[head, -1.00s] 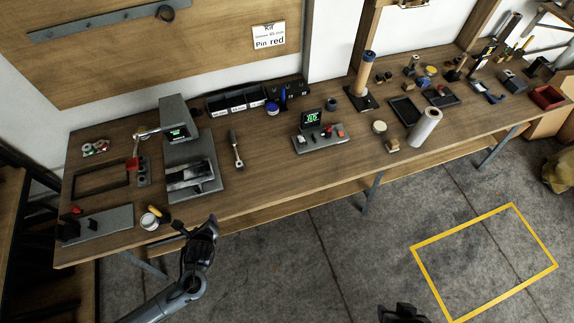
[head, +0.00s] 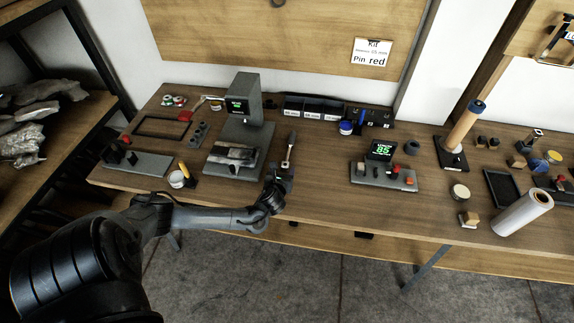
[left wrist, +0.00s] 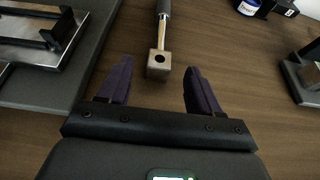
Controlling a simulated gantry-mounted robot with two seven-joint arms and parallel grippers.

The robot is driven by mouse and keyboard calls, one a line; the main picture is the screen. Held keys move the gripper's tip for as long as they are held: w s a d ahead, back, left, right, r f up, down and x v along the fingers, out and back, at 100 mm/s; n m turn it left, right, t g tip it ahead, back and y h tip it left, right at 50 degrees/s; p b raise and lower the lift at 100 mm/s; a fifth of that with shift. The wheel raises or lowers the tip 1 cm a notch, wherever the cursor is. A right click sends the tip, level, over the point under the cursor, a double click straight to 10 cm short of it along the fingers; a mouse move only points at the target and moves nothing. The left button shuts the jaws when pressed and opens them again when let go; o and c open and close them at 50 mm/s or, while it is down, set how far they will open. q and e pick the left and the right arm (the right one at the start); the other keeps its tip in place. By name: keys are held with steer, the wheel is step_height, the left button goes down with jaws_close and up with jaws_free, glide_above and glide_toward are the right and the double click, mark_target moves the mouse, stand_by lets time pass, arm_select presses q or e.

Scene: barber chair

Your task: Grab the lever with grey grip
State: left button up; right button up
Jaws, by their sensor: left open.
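The lever with the grey grip (head: 290,150) lies on the wooden bench, to the right of the grey press machine. In the left wrist view, its metal shaft (left wrist: 161,36) ends in a square head with a dark hole, and its dark grey grip runs off the top edge. My left gripper (head: 279,176) is at the bench's front edge, just on the near side of the lever. It is open and empty, and in the left wrist view its fingers (left wrist: 158,72) point towards the lever's square head, which shows between the fingertips. My right gripper is not in view.
The grey press (head: 241,125) stands close on the left of the lever. A device with a green display (head: 383,172) stands on the right. Black bins (head: 320,106) and a blue-and-white jar (head: 346,127) are behind. Bare bench lies between lever and display device.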

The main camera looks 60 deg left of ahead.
mark_target(285, 164)
arm_select(q)
steer(key=shift+w+a+f, duration=0.2)
steer(key=shift+w+a, duration=0.1)
steer(key=shift+a, duration=0.05)
steer(key=shift+w+a+f+b, duration=0.3)
steer(key=shift+w+a+f, duration=0.05)
steer(key=shift+w+a, duration=0.1)
steer(key=shift+b+x, duration=0.55)
steer(key=shift+x, duration=1.4)
steer(key=shift+r, duration=0.1)
jaws_close()
